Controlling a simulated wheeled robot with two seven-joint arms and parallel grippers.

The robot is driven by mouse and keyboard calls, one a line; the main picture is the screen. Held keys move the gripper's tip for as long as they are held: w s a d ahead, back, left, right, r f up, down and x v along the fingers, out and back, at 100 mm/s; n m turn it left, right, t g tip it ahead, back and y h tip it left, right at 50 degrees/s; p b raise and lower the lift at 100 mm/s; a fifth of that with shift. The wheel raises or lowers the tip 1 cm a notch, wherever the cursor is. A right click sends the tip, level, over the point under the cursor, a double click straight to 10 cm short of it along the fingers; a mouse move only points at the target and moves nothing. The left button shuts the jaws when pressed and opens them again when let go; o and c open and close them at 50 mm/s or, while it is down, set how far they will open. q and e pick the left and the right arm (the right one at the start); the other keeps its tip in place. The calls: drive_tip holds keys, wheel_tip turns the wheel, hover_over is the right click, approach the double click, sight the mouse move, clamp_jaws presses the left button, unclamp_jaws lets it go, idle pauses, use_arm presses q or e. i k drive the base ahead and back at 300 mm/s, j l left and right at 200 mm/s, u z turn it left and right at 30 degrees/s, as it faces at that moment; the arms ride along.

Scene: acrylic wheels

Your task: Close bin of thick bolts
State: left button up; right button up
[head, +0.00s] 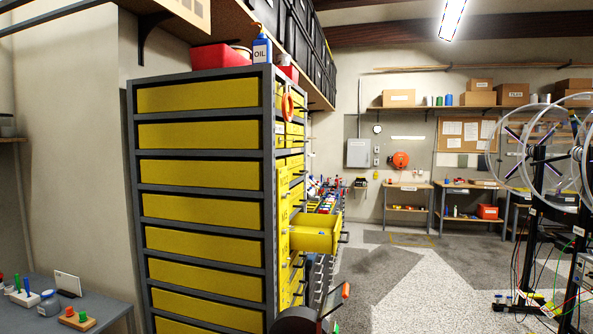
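A tall grey cabinet (270,150) with yellow bins stands left of centre in the head view. One yellow bin (316,236) juts out to the right from the cabinet's front side, at about mid-height, and is open at the top. Its contents are too small to tell. The other bins on that side look pushed in, and their labels are mostly too small to read. I cannot make out either of my grippers in this view. Nothing is seen touching the open bin.
A dark rounded shape (294,321) and a slim part with an orange end (335,300) show at the bottom; I cannot tell what they are. A bench with small parts stands beyond the bin. A wheel stand (540,190) is at right. Open floor (400,285) lies between.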

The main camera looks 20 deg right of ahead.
sight(304, 230)
drive_tip(key=i+l+z, duration=0.15)
drive_tip(key=l, duration=0.2)
drive_tip(key=i+l+z, duration=0.35)
drive_tip(key=l, duration=0.25)
drive_tip(key=u, duration=0.35)
drive_tip(key=i+l+u, duration=0.15)
drive_tip(key=u, duration=0.15)
drive_tip(key=i+l+u, duration=0.1)
drive_tip(key=l+u, duration=0.25)
drive_tip(key=i+l+u, duration=0.1)
drive_tip(key=l+u, duration=0.5)
drive_tip(key=l, duration=0.15)
